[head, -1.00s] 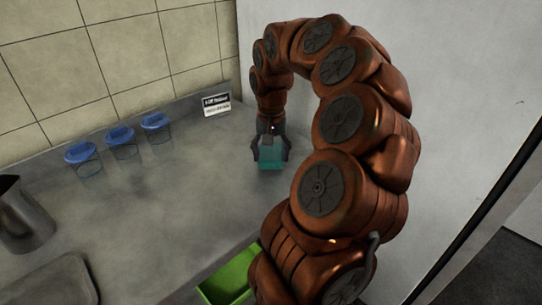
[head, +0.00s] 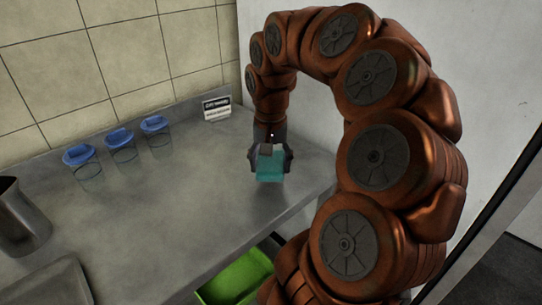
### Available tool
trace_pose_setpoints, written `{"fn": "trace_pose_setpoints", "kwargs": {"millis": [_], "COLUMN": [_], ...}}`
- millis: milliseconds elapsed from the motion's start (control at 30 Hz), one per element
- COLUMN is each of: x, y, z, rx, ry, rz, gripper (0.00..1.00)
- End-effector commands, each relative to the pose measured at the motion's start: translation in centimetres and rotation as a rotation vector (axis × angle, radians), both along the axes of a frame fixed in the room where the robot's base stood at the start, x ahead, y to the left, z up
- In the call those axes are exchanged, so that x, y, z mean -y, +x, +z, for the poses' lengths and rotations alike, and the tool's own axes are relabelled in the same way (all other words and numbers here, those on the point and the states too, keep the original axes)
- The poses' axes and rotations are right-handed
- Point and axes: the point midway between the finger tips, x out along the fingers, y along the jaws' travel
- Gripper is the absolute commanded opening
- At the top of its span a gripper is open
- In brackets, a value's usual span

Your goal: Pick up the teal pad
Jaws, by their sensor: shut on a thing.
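The teal pad (head: 270,170) is a small block-like piece between the fingers of my gripper (head: 270,160), right of the middle of the grey counter. My gripper points down and is shut on the pad, with one dark finger on each side of it. The pad appears to be held above the counter, though the gap beneath it is hard to judge. The pad's upper part is hidden by the gripper.
Several blue-lidded clear jars (head: 120,147) stand in a row near the tiled wall. A small sign (head: 217,109) stands at the back. A metal pitcher (head: 20,218) and a tray (head: 52,283) are at left. A green bin (head: 236,277) sits below the counter's front edge. Mid-counter is clear.

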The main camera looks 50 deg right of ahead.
Motion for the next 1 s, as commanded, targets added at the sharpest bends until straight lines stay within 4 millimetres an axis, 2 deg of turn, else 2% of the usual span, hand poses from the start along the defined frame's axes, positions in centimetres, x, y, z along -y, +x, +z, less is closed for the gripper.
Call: {"fn": "trace_pose_setpoints", "kwargs": {"millis": [300, 500, 700, 1000], "x": [-4.4, -6.1, -7.0, -7.2], "y": [-3.6, -4.9, -5.6, -5.8], "z": [0.5, 0.8, 0.8, 0.8], "rx": [0.0, 0.002, 0.0, -0.001], "ry": [-0.001, -0.001, 0.0, 0.001], "rz": [0.002, -0.001, 0.0, 0.0], "gripper": [0.36, 0.36, 0.36, 0.36]}}
